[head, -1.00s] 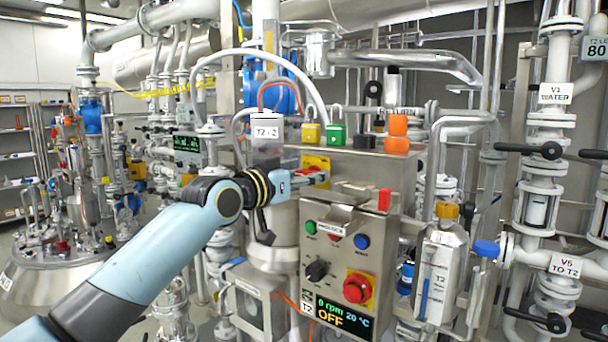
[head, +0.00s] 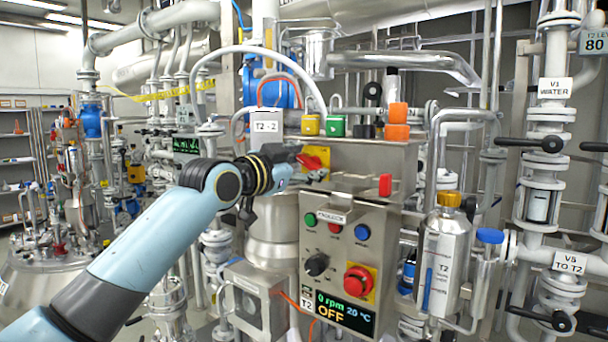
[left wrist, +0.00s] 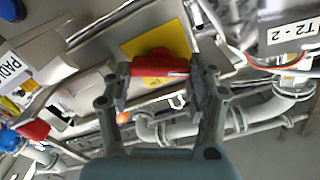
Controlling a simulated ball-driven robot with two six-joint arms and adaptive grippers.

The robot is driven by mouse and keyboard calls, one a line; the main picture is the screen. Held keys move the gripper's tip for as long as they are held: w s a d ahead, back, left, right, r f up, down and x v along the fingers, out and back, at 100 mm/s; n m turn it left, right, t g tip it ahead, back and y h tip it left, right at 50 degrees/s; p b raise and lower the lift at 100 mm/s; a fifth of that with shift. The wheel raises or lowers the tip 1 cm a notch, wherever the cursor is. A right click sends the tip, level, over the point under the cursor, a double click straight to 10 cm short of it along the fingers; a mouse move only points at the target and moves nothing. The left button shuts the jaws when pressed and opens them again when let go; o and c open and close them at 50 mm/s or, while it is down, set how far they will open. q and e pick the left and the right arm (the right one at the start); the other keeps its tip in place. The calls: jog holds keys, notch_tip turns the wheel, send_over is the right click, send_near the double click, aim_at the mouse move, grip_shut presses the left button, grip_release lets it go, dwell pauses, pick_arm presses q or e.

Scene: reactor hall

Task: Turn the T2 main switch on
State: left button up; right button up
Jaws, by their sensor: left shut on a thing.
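The T2 main switch (head: 315,163) is a red handle on a yellow plate, on the upper left of the steel T2 control box. My left gripper (head: 300,165) reaches it from the left and partly hides it. In the left wrist view the red handle (left wrist: 160,67) lies between the two fingers of my left gripper (left wrist: 158,85), which is shut on it. The box's display (head: 343,312) reads "0 rpm 20 °C" and "OFF". My right gripper is not in view.
A yellow padlock (head: 310,125) and a green padlock (head: 335,127) stand on top of the box. Below the switch are push buttons, a black knob (head: 316,264) and a red emergency stop (head: 358,281). A T2 bottle (head: 443,262) and valves stand at right.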

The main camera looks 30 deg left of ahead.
pick_arm(q)
jog(key=m+b, duration=0.1)
jog(key=m, duration=0.2)
jog(key=m+b, duration=0.2)
jog(key=m, duration=0.1)
jog(key=shift+d+f, duration=0.1)
jog(key=shift+f, duration=0.1)
jog(key=m+b, duration=0.2)
jog(key=m, duration=0.4)
jog(key=shift+f, duration=0.1)
jog(key=shift+m, duration=0.3)
jog(key=o, duration=1.2)
jog(key=shift+d, duration=0.1)
jog(key=shift+s+a, duration=0.3)
jog(key=shift+s, duration=1.7)
jog(key=shift+s+a, duration=0.25)
jog(key=shift+s, duration=1.75)
jog(key=shift+s+a, duration=0.3)
jog(key=shift+s, duration=1.7)
